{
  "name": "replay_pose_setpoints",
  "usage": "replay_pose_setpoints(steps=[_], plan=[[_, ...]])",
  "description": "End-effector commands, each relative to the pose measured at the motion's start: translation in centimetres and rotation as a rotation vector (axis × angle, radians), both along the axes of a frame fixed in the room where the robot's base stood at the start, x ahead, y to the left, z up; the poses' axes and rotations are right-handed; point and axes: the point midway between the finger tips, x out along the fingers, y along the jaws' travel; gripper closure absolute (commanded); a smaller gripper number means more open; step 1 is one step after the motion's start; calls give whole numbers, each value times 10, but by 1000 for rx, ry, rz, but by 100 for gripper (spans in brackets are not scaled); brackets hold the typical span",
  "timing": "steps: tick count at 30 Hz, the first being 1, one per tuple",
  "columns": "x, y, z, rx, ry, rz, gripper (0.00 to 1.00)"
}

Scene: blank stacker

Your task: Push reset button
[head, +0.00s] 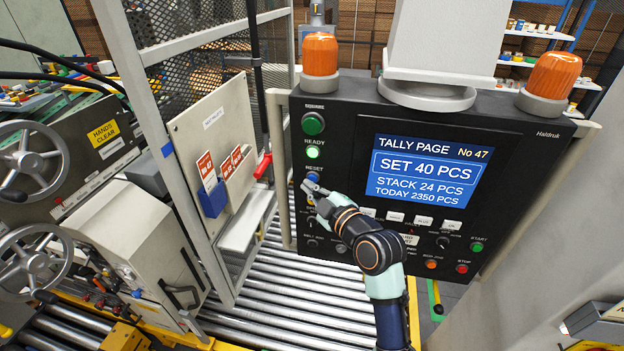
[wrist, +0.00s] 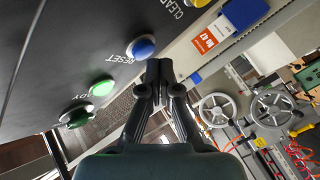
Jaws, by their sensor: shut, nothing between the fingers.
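The blue reset button (head: 313,176) sits on the left side of the black control panel (head: 345,220), below the lit green ready lamp (head: 313,152). In the wrist view the reset button (wrist: 143,47) shows whole beside its RESET label. My gripper (head: 308,186) is at the panel's left edge, just below the button. In the wrist view my gripper (wrist: 160,70) has its fingers shut together with nothing between them. The tips appear close beside the button, not over it. I cannot tell how far they are from the panel face.
A screen (head: 426,172) reads SET 40 PCS. A dark green button (head: 313,123) is above the ready lamp. More knobs and buttons lie below the screen, partly behind my arm. Orange beacons (head: 320,54) top the panel. A mesh gate stands left; a roller conveyor (head: 290,318) runs below.

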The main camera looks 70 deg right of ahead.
Motion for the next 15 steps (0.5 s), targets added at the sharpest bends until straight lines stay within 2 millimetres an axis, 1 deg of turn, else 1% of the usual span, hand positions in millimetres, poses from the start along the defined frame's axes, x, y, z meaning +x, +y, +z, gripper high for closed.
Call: replay_pose_setpoints(steps=[3,11,15], plan=[[-1,5,1,0,-1,1,100],[-1,5,1,0,-1,1,100],[-2,14,1,0,1,1,100]])
